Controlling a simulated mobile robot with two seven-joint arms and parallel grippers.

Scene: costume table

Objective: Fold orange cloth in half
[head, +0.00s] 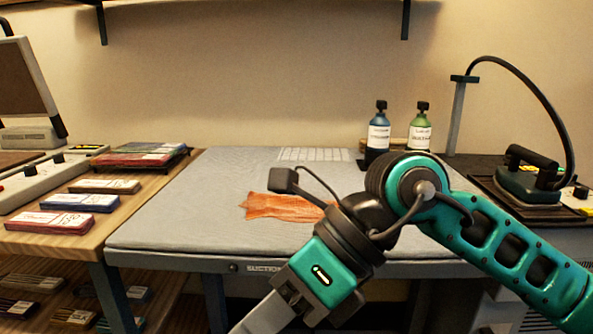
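The orange cloth (283,208) lies on the grey padded top of the ironing table (190,215), near its middle. Its right end is hidden behind my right wrist, so I cannot tell its full outline or whether it is folded. My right arm comes in from the right and bends down in front of the table. My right gripper (258,318) points down and left at the bottom edge, nearer to me than the cloth and apart from it. Its fingertips are cut off by the frame, so its opening cannot be told. My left gripper is not in view.
Blue (379,130) and green (420,130) bottles stand at the table's back right. An iron (528,175) rests on a stand at the right. A wooden side table (110,205) with several packets is at the left. The pad left of the cloth is clear.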

